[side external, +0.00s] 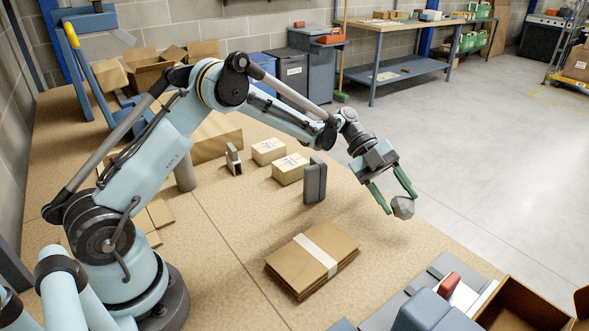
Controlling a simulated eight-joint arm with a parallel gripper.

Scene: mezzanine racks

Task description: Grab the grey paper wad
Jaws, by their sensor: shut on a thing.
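The grey paper wad (403,208) is a small faceted lump in the side external view, right of the middle. My gripper (397,202) has two green fingers and is shut on the wad, which sits between the fingertips. The wad appears to be held above the work surface near its right edge. I cannot tell its exact height from this one view.
A strapped stack of flat cardboard (297,270) lies in front. A dark grey upright block (315,180) and small boxes (290,168) stand left of the gripper. An open brown box (522,305) is at the lower right. Bare tan surface (400,265) lies between.

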